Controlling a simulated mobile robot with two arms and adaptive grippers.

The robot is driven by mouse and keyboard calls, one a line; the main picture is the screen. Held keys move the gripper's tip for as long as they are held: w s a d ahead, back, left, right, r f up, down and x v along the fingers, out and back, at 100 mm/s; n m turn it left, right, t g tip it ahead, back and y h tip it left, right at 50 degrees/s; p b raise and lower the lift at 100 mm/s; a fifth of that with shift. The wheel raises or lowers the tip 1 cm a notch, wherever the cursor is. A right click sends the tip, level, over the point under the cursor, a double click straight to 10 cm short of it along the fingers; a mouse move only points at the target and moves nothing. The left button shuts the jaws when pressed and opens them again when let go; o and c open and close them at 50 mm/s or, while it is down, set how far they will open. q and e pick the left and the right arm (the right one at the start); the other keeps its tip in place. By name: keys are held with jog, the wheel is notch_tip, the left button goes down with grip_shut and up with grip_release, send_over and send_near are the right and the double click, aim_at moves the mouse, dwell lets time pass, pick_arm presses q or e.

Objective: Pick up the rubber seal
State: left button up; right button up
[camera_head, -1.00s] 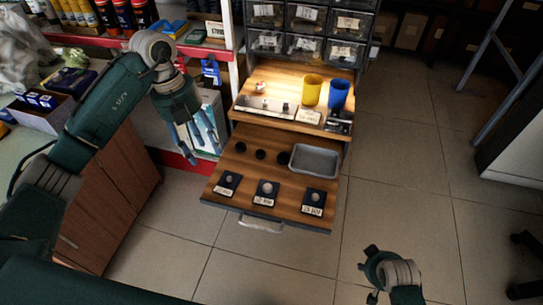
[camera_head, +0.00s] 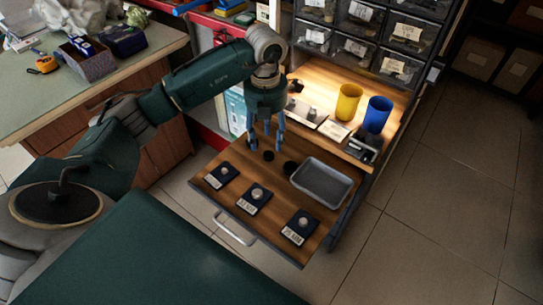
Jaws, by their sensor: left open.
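Small black round pieces lie on the wooden open drawer (camera_head: 276,219); they look like rubber seals, but I cannot tell which one is meant. One black piece (camera_head: 268,156) sits just below my left gripper, and another black piece (camera_head: 290,167) lies to its right, beside the grey tray. My left gripper (camera_head: 266,144) is open and points down over the back left of the drawer, its fingers around the area of the nearer pieces. Its fingers hide part of that area, and I cannot tell contact. My right gripper is out of view.
A grey tray (camera_head: 322,176) lies in the drawer's right part. Several labelled black pads, such as this one (camera_head: 255,197), line its front. A yellow cup (camera_head: 347,102) and a blue cup (camera_head: 377,114) stand on the shelf behind. Open floor lies to the right.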

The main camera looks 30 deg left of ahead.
aim_at(268, 151)
pick_arm(q)
jog(key=shift+w+d+f, duration=0.1)
jog(key=shift+d+f, duration=0.1)
jog(key=shift+f, duration=0.5)
notch_tip(268, 151, down, 5)
jog(key=shift+w+a+r+b, duration=0.1)
jog(key=shift+a+b, duration=0.05)
jog(key=shift+b, duration=0.25)
jog(key=c, duration=0.8)
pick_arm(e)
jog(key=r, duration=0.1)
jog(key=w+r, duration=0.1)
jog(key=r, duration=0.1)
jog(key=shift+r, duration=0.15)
